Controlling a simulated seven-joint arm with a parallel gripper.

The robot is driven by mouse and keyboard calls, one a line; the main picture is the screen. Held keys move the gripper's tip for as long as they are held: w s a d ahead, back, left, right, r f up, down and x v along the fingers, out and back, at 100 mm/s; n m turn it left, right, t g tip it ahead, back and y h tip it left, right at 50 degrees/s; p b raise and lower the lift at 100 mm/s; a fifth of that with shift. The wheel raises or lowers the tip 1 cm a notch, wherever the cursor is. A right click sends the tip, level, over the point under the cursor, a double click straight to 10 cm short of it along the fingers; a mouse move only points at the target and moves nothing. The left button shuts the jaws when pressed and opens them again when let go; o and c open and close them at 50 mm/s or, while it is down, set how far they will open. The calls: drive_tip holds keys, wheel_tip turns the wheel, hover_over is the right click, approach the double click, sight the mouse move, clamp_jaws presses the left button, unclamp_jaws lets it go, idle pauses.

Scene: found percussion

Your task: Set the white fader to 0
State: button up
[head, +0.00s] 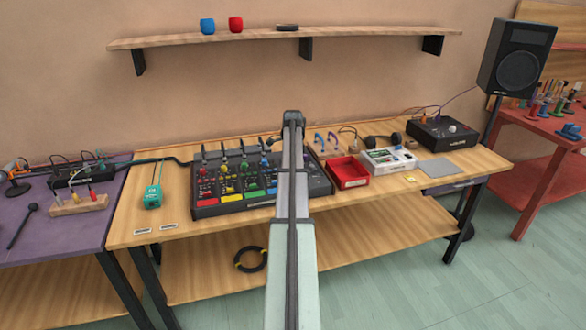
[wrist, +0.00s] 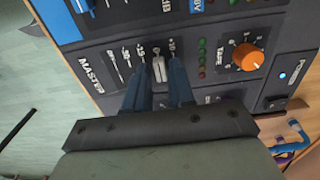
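The white fader (wrist: 159,68) stands in the wrist view as a small pale cap beside a MASTER label and scale marks on the dark mixer panel. I cannot tell its exact setting. My gripper (wrist: 158,83) has its two dark blue fingers apart, one on each side of the fader. Thin gaps seem to show between fingers and cap; I cannot tell whether either touches. In the head view the mixer (head: 232,205) lies on the wooden table, and my arm crosses in front of its right part. The fader and fingertips are hidden there.
In the head view a red tray (head: 350,183) and a white device (head: 388,167) stand right of the mixer. A green box (head: 152,198) stands left.

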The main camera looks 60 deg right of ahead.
drive_tip(key=shift+o, duration=1.3)
wheel_tip(320, 180, up, 14)
drive_tip(key=shift+a+f, duration=0.1)
drive_tip(key=shift+f, duration=0.05)
